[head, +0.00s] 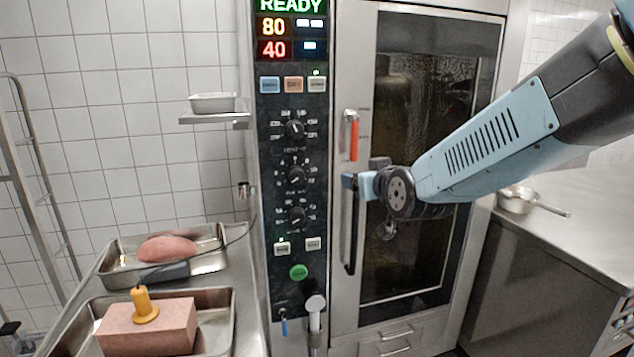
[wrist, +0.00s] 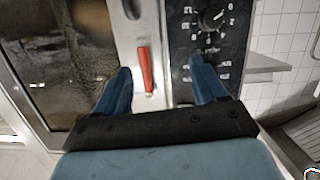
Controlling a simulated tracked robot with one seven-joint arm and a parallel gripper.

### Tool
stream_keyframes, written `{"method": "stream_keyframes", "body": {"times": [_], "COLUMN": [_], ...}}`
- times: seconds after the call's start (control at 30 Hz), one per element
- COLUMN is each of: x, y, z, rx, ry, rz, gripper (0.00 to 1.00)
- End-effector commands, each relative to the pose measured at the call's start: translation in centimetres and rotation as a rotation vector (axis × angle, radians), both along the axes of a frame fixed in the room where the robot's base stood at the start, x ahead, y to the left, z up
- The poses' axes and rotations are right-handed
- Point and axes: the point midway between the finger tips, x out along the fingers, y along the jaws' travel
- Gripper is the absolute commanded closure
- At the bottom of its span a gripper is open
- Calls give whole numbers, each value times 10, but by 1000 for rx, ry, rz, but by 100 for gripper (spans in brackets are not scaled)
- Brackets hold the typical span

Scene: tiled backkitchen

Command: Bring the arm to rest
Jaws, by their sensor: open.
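My arm comes in from the right in the head view, light blue and dark grey. My gripper (head: 352,184) is in front of the oven door, near its handle. In the wrist view my gripper (wrist: 163,88) has its two blue fingers spread apart with nothing between them. The red-orange part of the door handle (head: 354,140) is just above the gripper in the head view. It also shows beyond the fingers in the wrist view (wrist: 145,69). I cannot tell the exact gap between fingers and handle.
The oven door (head: 415,235) looks shut. The control panel (head: 293,240) with knobs stands left of it. A pink block (head: 150,335) with a yellow-handled probe and a tray with a reddish piece (head: 168,248) are at left. A pan (head: 515,200) sits on the right counter.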

Motion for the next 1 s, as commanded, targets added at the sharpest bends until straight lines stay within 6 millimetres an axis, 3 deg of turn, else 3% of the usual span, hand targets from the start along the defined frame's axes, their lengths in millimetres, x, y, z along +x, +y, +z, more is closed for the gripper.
{"method": "stream_keyframes", "body": {"times": [0.27, 0.6, 0.8, 1.0], "x": [-51, -146, -202, -231], "y": [-52, -105, -124, -132], "z": [-5, -16, -20, -22], "rx": [-22, -44, -50, -52], "ry": [270, 608, 775, 857], "rz": [-70, -187, -258, -294], "gripper": [29, 29, 29, 29]}}
